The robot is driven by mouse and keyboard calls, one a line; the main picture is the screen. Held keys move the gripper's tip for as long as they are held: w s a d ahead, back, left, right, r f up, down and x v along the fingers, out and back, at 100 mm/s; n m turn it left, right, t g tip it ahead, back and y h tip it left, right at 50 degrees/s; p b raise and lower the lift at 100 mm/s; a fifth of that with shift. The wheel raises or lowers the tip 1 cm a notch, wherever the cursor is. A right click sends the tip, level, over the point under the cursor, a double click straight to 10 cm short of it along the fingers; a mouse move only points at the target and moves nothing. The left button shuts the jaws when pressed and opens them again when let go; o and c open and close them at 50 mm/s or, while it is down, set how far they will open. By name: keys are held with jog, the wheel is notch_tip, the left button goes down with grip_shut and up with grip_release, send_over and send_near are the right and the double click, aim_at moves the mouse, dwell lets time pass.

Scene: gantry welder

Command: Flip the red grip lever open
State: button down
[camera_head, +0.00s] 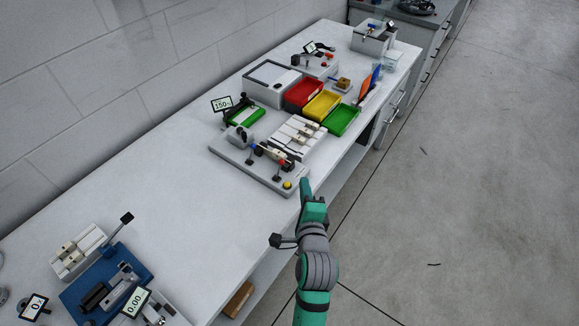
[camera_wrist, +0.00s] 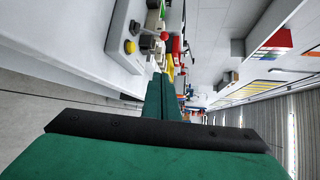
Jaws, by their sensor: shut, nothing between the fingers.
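A grey fixture base (camera_head: 225,152) stands on the white bench. A small red-tipped part (camera_head: 282,162), which may be the red grip lever, rises near its right end, close to a yellow button (camera_head: 287,185). In the wrist view a red part (camera_wrist: 176,44) shows beyond the yellow button (camera_wrist: 129,47); I cannot tell whether it is the same part. My gripper (camera_head: 306,186) is shut and empty, at the bench's front edge, just right of the base and apart from the lever. Its green fingers (camera_wrist: 162,98) lie together in the wrist view.
A white slotted block (camera_head: 298,136) stands behind the fixture, then red (camera_head: 304,93), yellow (camera_head: 322,105) and green (camera_head: 343,120) bins. A small display (camera_head: 222,104) stands at the back. A blue fixture (camera_head: 85,292) is at the lower left. The bench between is clear.

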jog(key=shift+w, duration=0.1)
jog(key=x, duration=0.9)
jog(key=shift+a+r, duration=0.15)
jog(key=shift+a, duration=1.05)
jog(key=shift+s+a+r, duration=0.2)
jog(key=shift+s+a, duration=0.15)
jog(key=shift+a, duration=0.3)
jog(key=shift+d, duration=0.1)
